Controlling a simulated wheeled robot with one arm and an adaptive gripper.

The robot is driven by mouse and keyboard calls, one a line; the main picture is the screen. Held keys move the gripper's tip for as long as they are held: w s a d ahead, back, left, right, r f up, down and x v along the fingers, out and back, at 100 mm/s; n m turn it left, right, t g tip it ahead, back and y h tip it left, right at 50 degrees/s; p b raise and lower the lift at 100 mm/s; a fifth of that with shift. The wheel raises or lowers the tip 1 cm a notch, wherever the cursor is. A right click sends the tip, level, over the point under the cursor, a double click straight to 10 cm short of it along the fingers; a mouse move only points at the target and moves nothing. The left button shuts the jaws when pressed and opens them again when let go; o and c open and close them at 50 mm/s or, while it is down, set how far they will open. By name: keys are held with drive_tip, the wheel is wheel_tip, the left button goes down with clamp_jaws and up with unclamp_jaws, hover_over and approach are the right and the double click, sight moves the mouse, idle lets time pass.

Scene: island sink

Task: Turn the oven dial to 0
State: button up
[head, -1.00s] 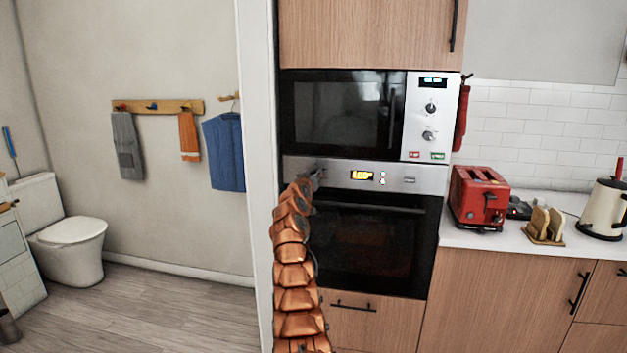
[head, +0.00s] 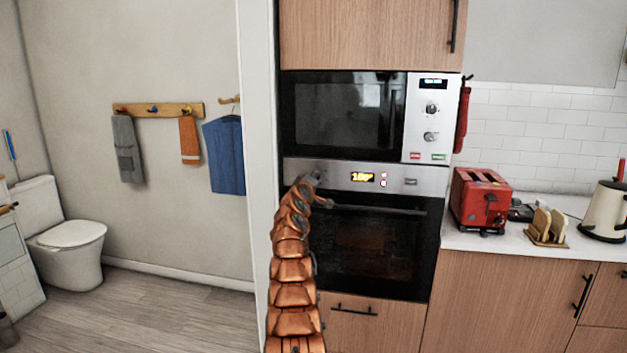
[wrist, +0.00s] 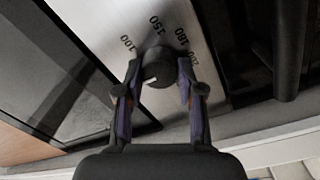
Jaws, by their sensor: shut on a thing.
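The oven (head: 370,250) is built into the cabinet, with a steel control panel (head: 430,181) and a lit amber display (head: 362,178) whose digits are blurred. The dark round oven dial (wrist: 159,70) is in the upper middle of the wrist view. Printed numbers, including 100, 150 and 180, curve around its far side. A pale mark on the dial faces lower left, away from these numbers. My gripper (wrist: 159,83) has one finger on each side of the dial, shut on it. In the head view my gripper (head: 319,188) is at the panel's left end and hides the dial.
A microwave (head: 345,112) with its own two knobs sits above the oven. The oven door handle (head: 385,209) runs just below the panel, close to my gripper. A red toaster (head: 478,200) stands on the counter to the right. The floor at left is clear.

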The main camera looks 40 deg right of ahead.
drive_tip(key=shift+n, duration=0.4)
drive_tip(key=o, duration=1.1)
drive_tip(key=shift+o, duration=0.2)
drive_tip(key=shift+a, duration=0.25)
drive_tip(key=shift+s+a, duration=0.15)
drive_tip(key=shift+a, duration=0.2)
drive_tip(key=v, duration=0.6)
drive_tip(key=shift+s, duration=0.2)
